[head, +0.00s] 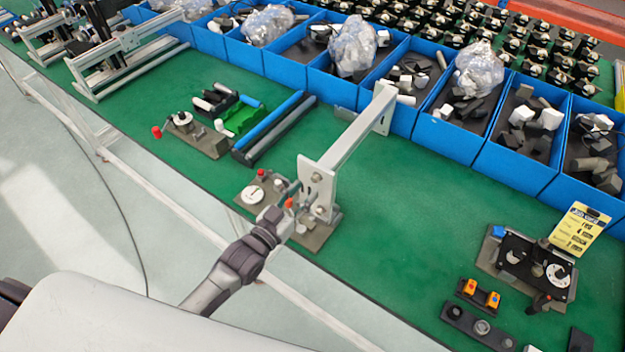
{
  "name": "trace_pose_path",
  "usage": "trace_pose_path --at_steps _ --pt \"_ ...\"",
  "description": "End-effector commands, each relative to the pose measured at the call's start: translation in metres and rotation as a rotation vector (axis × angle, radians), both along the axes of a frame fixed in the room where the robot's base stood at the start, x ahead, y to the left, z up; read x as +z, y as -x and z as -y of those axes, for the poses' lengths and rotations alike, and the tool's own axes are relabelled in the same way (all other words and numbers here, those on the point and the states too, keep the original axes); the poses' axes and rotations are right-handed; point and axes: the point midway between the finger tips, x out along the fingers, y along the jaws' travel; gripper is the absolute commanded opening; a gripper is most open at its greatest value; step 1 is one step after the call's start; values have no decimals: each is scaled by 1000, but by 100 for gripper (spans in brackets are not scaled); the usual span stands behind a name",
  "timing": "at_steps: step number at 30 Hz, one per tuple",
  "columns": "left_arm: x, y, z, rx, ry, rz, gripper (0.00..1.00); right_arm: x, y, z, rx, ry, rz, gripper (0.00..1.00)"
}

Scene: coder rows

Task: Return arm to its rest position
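My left arm (235,268) reaches up from the bottom left to the near edge of the green table. Its gripper (291,202) is at a fixture with a white upright plate (316,186) and a round white dial (252,194). The gripper overlaps the fixture in the picture, and I cannot tell whether they touch. The fingers are small and mixed with fixture parts, so their opening is unclear. A small red-orange part (289,203) shows at the fingertips. My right gripper is not in view.
Blue bins (452,138) with grey and white parts line the table's back. A white beam (352,139) runs from the upright plate toward them. Another dial fixture (193,133) stands to the left. A fixture with a yellow card (580,229) stands at right. Green tabletop (420,215) between is clear.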

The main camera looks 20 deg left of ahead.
Motion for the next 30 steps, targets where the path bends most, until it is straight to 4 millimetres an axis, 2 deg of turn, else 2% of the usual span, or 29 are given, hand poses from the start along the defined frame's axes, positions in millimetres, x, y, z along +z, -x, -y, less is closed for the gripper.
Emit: trace_pose_path --at_steps 6,23,26,30 --pt "0 13 -5 0 -1 -1 40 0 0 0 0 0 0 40" --pt "0 14 -5 1 -1 -4 40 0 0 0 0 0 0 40" --pt "-3 17 -2 3 -14 -46 40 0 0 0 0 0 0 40" --pt "-14 36 3 19 -75 -223 40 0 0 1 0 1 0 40"
